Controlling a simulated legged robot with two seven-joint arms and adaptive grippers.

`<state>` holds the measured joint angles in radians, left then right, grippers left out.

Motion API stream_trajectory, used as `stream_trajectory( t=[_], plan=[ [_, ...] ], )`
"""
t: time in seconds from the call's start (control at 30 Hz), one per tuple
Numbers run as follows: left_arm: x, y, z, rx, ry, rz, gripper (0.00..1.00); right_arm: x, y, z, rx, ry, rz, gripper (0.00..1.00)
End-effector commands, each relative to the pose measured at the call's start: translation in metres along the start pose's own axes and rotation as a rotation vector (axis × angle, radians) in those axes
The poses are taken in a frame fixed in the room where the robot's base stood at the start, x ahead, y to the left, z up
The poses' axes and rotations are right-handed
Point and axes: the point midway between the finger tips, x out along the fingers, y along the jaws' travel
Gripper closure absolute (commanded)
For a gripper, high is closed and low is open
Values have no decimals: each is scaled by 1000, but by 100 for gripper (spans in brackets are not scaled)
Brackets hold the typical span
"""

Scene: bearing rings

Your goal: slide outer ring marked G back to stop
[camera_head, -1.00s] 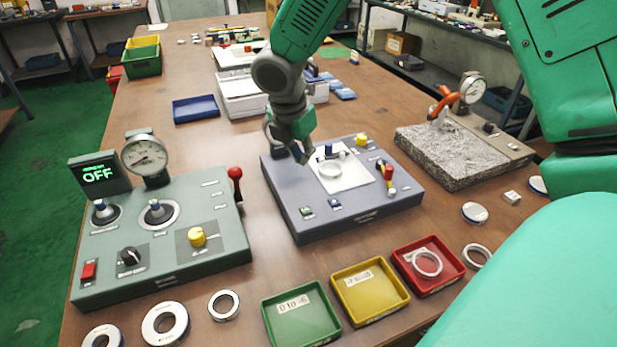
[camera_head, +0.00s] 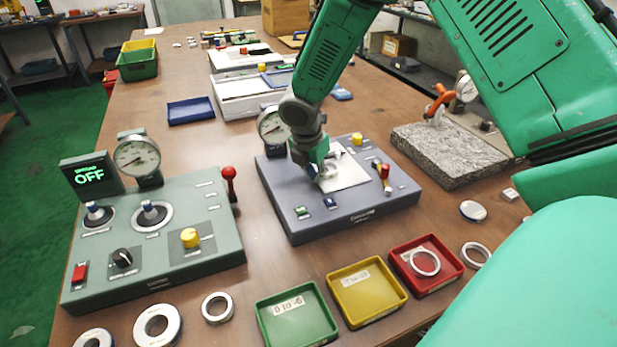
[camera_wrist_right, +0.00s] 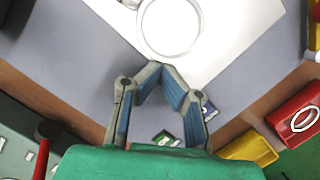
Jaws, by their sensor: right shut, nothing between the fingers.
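A bright ring (camera_wrist_right: 143,38) lies on the white plate (camera_head: 352,178) of the blue-grey gauge block (camera_head: 375,210). No mark G is readable on it. In the head view my right gripper (camera_head: 325,186) is low over the plate and hides most of the ring. In the right wrist view my right gripper (camera_wrist_right: 161,69) is shut and empty, its fingertips close to the ring's near edge. I cannot tell whether they touch it. A small round part touches or overlaps the ring's upper left in that view. My left gripper is out of view.
A dial gauge (camera_head: 272,126) stands at the block's back left. Red and yellow knobs (camera_head: 383,171) stand to the right. A grey-green gauge box (camera_head: 215,225) is at left. Green (camera_head: 297,312), yellow (camera_head: 366,291) and red (camera_head: 426,264) trays and loose rings lie in front.

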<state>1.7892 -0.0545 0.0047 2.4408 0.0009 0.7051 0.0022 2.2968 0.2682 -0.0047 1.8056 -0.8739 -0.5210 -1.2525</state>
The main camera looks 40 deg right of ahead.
Motion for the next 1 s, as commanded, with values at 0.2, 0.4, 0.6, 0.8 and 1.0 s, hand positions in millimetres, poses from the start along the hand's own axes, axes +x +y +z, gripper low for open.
stream_trajectory(
  t=[0.2, 0.4, 0.6, 0.8, 1.0],
  plan=[
    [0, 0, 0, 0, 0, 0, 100, 0, 0, 0, 0, -1, -1, 100],
    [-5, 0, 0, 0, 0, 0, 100, -1, 0, 4, 1, 0, -2, 100],
    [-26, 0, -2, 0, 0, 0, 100, 3, 0, 26, 2, 2, -3, 100],
    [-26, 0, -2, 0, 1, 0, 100, 8, 0, 31, 1, 1, -1, 100],
    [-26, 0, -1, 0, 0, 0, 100, 9, 0, 31, 1, 0, -3, 100]
  ],
)
